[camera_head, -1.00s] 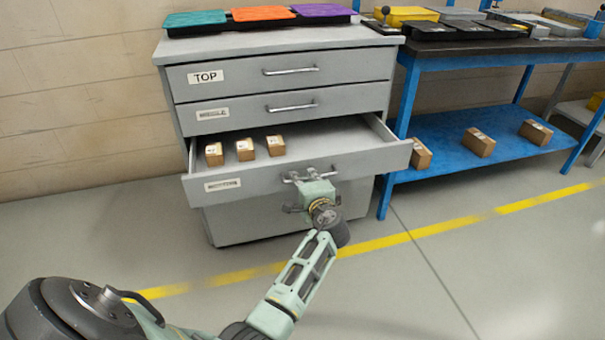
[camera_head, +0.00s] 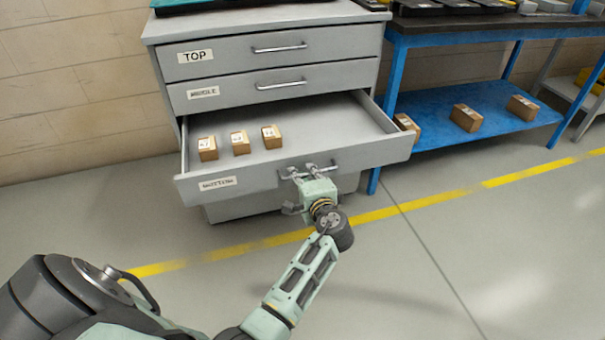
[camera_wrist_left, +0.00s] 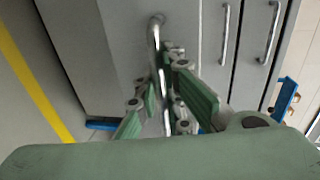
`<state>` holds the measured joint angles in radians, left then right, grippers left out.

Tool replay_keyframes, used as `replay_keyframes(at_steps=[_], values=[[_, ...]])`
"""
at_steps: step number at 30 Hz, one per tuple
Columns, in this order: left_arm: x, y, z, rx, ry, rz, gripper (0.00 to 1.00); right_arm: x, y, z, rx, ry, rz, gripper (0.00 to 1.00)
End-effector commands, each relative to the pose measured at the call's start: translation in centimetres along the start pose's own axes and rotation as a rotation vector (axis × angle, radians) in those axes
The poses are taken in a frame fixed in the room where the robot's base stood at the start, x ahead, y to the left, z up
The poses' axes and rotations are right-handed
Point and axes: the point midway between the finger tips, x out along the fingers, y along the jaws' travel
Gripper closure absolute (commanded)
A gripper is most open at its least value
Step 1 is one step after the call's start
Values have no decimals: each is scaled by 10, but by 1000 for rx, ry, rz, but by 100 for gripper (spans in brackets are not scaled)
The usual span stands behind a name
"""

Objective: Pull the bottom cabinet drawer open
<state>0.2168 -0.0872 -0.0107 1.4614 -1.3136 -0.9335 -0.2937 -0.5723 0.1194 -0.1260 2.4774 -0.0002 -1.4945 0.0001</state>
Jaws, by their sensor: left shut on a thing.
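The grey cabinet (camera_head: 235,66) stands against the wall with its bottom drawer (camera_head: 257,182) pulled out, its inside showing. The drawer's front bears a label reading bottom. My left gripper (camera_head: 309,172) is at the drawer's metal handle, right of that label, and is shut on it. In the left wrist view the handle (camera_wrist_left: 155,45) runs between the green fingers of my left gripper (camera_wrist_left: 165,95). Part of the handle is hidden by the fingers. The top drawer (camera_head: 235,55) and the middle drawer (camera_head: 230,89) are shut. My right gripper is not in view.
Several small cardboard boxes, such as one box (camera_head: 240,143), stand in the open drawer. A blue workbench (camera_head: 437,117) with more boxes on its lower shelf is close on the right. The floor in front is clear, with a yellow line (camera_head: 390,211).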

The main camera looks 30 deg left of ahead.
Motion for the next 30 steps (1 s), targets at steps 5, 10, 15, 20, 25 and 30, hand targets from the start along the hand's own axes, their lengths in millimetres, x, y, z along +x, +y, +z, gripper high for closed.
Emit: replay_keyframes(at_steps=[5,10,15,20,25,30], values=[[0,1,0,1,1,2,83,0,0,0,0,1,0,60],[0,0,0,0,1,1,83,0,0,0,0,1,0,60],[-4,1,0,0,1,1,83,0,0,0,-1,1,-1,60],[-26,2,-1,-2,2,4,83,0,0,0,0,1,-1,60],[-54,2,0,-1,2,4,83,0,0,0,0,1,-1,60],[-72,1,0,0,1,3,83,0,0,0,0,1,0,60]])
